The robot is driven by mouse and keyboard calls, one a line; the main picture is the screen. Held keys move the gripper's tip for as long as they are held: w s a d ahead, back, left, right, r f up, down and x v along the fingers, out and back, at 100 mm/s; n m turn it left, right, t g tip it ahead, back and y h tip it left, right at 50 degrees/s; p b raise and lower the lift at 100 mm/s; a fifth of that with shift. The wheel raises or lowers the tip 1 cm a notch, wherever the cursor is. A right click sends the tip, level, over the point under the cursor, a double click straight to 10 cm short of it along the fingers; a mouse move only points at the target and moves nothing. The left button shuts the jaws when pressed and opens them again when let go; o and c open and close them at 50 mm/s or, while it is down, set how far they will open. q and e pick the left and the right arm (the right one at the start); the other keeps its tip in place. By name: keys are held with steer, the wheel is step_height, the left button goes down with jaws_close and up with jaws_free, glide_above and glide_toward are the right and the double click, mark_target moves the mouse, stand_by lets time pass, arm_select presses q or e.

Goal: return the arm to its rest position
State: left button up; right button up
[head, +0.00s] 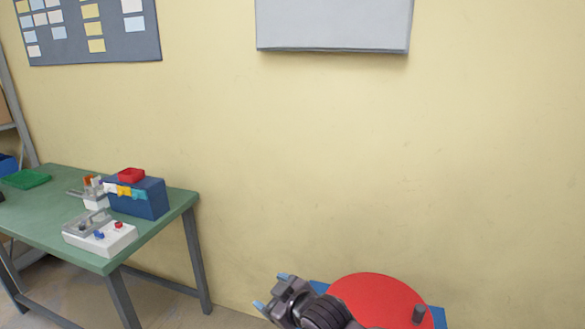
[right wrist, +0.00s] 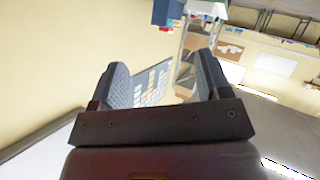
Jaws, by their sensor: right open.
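My right gripper (head: 271,291) shows at the bottom middle of the head view, in front of the yellow wall and left of a red disc. Its two fingers are apart and nothing is between them. In the right wrist view the gripper (right wrist: 165,85) is also open and empty, with the room showing tilted behind it. My left gripper is not in either view.
A red round disc (head: 375,295) on a blue base (head: 439,317) is close to the right gripper. A green table (head: 40,220) at the left holds a blue box (head: 145,198) and a white device (head: 100,235).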

steer(key=s+d+f+m+t+h, duration=0.2)
steer(key=s+d+f+m, duration=0.15)
steer(key=d, duration=0.65)
steer(key=s+d+f+m+t+h, duration=0.25)
steer(key=s+d+m, duration=0.25)
steer(key=d, duration=0.6)
steer(key=s+d+f+m+g+h, duration=0.1)
steer(key=s+d+f, duration=0.2)
steer(key=s, duration=0.3)
steer(key=s+d+f+g+h, duration=0.1)
steer(key=s+d+f+h, duration=0.1)
steer(key=s+d+f, duration=0.2)
steer(key=s+d+f+m+g+h, duration=0.1)
steer(key=s+d+f, duration=0.2)
steer(key=s, duration=0.5)
steer(key=shift+d+f+m, duration=0.35)
steer(key=shift+d+f, duration=0.05)
steer(key=shift+f, duration=0.2)
steer(key=shift+h, duration=0.25)
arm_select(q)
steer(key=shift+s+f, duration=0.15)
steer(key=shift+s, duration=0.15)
